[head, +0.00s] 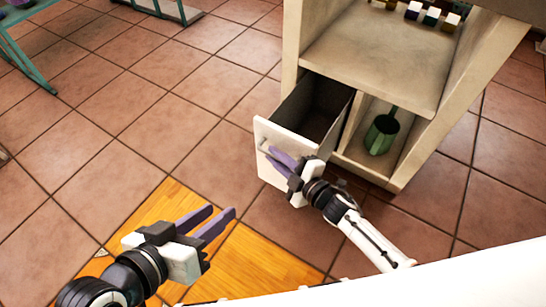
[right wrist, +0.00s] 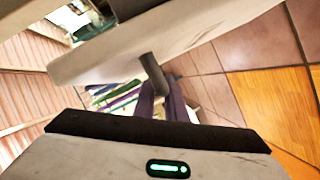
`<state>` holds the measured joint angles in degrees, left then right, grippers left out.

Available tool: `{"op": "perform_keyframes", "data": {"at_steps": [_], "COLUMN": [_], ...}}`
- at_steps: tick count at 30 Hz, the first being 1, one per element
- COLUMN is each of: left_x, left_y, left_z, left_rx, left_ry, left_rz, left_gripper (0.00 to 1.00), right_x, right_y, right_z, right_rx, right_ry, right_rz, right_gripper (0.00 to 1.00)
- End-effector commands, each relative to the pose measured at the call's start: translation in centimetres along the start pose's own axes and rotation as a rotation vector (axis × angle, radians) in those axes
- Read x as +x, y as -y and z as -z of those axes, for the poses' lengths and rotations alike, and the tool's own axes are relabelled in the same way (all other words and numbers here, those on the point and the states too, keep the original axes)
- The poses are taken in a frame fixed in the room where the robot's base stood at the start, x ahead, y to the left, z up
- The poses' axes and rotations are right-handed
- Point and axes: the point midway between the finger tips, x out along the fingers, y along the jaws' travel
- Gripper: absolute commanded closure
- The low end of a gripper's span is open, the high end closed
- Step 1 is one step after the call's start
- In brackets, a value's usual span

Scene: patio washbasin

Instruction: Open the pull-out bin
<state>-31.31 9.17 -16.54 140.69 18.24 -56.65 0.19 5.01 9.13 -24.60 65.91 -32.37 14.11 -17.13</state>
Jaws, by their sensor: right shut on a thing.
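The pull-out bin (head: 268,140) is a pale-fronted drawer at the lower left of the washbasin cabinet (head: 425,150). It stands partly out, and its dark, empty-looking inside shows from above. My right gripper (head: 272,155) is at the bin's front, shut on its handle (head: 264,146). In the right wrist view the purple fingers (right wrist: 162,100) close around the dark handle (right wrist: 153,72) beside the pale front panel. My left gripper (head: 220,220) is open and empty, low over the floor at the lower left, apart from the bin.
A green container (head: 381,134) stands in the open compartment right of the bin. Small coloured blocks (head: 432,14) sit on the upper shelf. A wooden floor panel (head: 245,262) lies in front. A teal-legged table (head: 25,60) is far left. The tiled floor left of the bin is clear.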

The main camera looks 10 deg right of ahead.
Motion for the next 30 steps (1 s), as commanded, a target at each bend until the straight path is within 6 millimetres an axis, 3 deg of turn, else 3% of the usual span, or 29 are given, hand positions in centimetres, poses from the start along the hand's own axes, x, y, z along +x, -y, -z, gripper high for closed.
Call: {"op": "perform_keyframes", "data": {"at_steps": [6,7,8,17,23,30], "left_x": [0.0,0.0,0.0,-0.1,-0.5,-0.1], "left_y": [0.0,0.1,0.1,0.1,0.2,1.8], "left_z": [0.0,0.0,0.0,0.1,0.4,-1.8], "left_rx": [0.001,0.001,0.001,0.001,0.014,0.032], "left_ry": [0.0,0.0,0.0,0.001,0.022,0.115], "left_rz": [0.001,0.001,0.001,0.003,0.022,0.076], "left_gripper": [0.69,0.69,0.69,0.69,0.69,0.69], "right_x": [0.0,0.0,0.0,-0.1,-2.7,-7.5], "right_y": [-0.2,-0.2,-0.2,-0.1,-0.3,-0.3], "right_z": [-0.3,-0.3,-0.2,-0.1,0.0,0.0], "right_rx": [0.0,0.0,0.0,0.001,0.003,0.002], "right_ry": [0.006,0.006,0.006,0.003,0.004,0.006], "right_rz": [-0.001,-0.001,-0.001,0.001,0.002,0.002], "right_gripper": [1.0,0.84,0.81,0.81,0.81,0.81]}}
